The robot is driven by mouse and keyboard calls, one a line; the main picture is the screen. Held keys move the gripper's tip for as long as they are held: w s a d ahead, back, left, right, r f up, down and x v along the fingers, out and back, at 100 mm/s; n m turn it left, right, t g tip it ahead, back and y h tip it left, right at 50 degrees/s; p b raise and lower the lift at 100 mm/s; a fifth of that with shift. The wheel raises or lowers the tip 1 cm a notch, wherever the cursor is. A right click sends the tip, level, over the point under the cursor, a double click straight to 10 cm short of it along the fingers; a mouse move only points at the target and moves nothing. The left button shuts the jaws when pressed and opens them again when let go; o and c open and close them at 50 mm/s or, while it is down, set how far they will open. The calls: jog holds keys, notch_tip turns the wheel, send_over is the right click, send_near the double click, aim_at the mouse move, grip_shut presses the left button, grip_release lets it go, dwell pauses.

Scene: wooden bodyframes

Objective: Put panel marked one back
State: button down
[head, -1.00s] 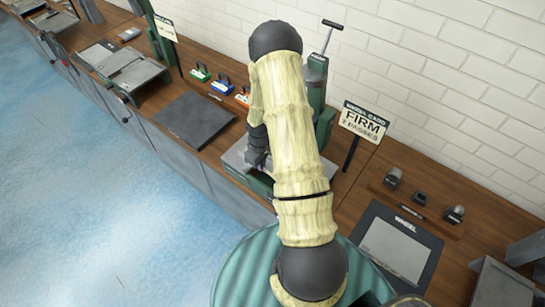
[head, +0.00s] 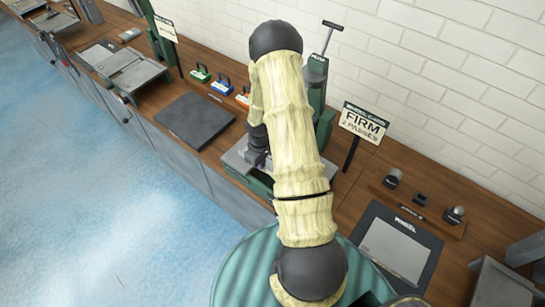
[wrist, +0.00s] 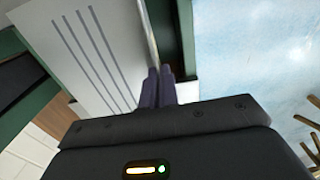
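The fingertips are at that edge, beside a green frame (wrist: 186,40). I cannot tell whether a thin edge lies between them. In the head view, my arm hides most of the green press (head: 317,85) and its grey bed (head: 235,158); the dark wrist is low over the bed. No panel marked one can be read in either view.
A sign reading FIRM 2 PASSES (head: 362,122) stands right of the press. A dark flat plate (head: 194,120) lies to the left, with several coloured blocks (head: 221,86) behind it. A dark-framed pad (head: 395,248) and small tools (head: 420,200) are at right. Blue floor is clear in front.

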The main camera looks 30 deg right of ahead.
jog(key=shift+r+p, duration=0.95)
jog(key=shift+r, duration=0.5)
notch_tip(320, 180, up, 7)
jog(key=p, duration=0.5)
dwell(0.8)
jog(key=shift+f, duration=0.15)
